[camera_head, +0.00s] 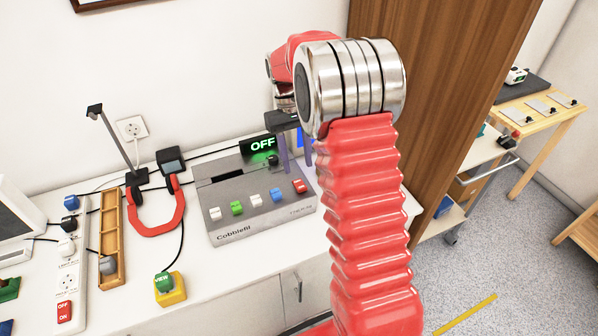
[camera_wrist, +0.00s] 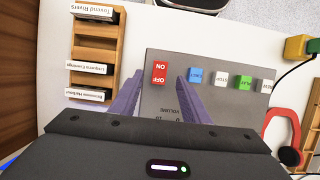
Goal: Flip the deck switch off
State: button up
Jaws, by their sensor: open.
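The deck (camera_head: 250,220) is a grey box marked "Cobblefil" on the white counter. In the wrist view the red switch (camera_wrist: 160,74) carries ON and OFF labels, upside down; which side is pressed is unclear. My gripper (camera_head: 297,158) is open and empty, its purple fingers pointing down over the deck's right back part. In the wrist view the switch appears between the fingertips (camera_wrist: 160,80); I cannot tell their height above it.
Red headphones (camera_head: 157,220) and a yellow block with a green button (camera_head: 168,288) lie left of the deck. A power strip (camera_head: 67,265) with its own red OFF/ON switch is further left. A wooden rack of labelled cases (camera_wrist: 93,50) stands beside the deck in the wrist view.

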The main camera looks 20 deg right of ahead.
jog(key=v, duration=0.7)
jog(key=shift+w+r, duration=0.15)
jog(key=shift+r, duration=0.2)
